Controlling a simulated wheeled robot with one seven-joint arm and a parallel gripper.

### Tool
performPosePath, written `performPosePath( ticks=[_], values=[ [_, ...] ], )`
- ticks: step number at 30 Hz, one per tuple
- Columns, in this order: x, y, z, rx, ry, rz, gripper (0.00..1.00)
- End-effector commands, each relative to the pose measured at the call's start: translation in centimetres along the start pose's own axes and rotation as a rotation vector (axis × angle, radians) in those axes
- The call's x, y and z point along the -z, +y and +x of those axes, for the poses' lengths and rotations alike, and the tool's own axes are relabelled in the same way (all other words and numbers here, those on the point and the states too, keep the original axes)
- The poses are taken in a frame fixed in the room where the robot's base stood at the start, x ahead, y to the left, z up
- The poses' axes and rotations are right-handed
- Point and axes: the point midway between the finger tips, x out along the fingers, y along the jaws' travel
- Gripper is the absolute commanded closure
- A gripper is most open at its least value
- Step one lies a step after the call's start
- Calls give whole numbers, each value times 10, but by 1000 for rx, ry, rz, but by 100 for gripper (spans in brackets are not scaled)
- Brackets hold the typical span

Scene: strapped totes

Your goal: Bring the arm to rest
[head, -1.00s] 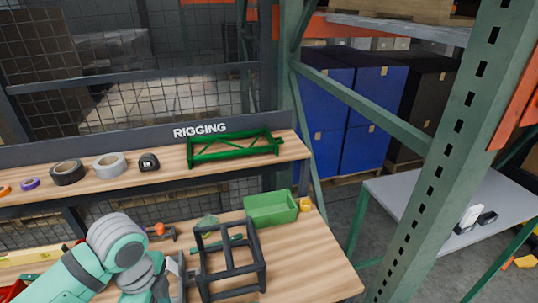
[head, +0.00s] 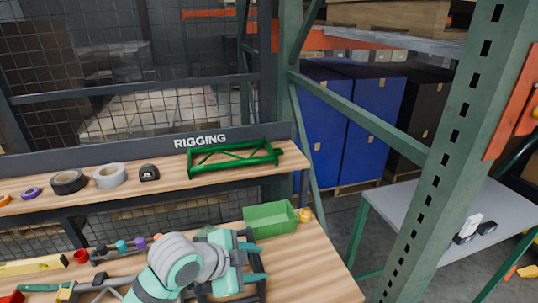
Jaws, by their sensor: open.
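My arm reaches in from the bottom of the head view, over the lower wooden bench (head: 318,268). My gripper (head: 256,262) is at its end, pointing right, with its two teal fingers apart and nothing seen between them. A black open frame (head: 262,291) on the bench is largely hidden behind my arm and gripper. I cannot tell whether the gripper touches it.
A green bin (head: 270,219) stands just beyond the gripper, with a small yellow-orange item (head: 305,215) beside it. A green frame (head: 233,158) and tape rolls (head: 68,182) are on the upper shelf. A green rack post (head: 440,150) rises at right. The bench's front right is clear.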

Motion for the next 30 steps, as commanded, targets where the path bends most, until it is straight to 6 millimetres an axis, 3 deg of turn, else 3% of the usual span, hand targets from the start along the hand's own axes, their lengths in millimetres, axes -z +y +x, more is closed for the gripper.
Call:
performPosePath(
  ticks=[1, 6, 15, 23, 30],
  values=[
    [19, -6, 8, 38, 61, -20, 58],
    [70, -28, 22, 170, 243, -110, 58],
    [128, -52, 28, 366, 523, -330, 58],
    [142, -55, 31, 505, 701, -560, 58],
    [129, -37, 41, 615, 795, -787, 58]
  ],
)
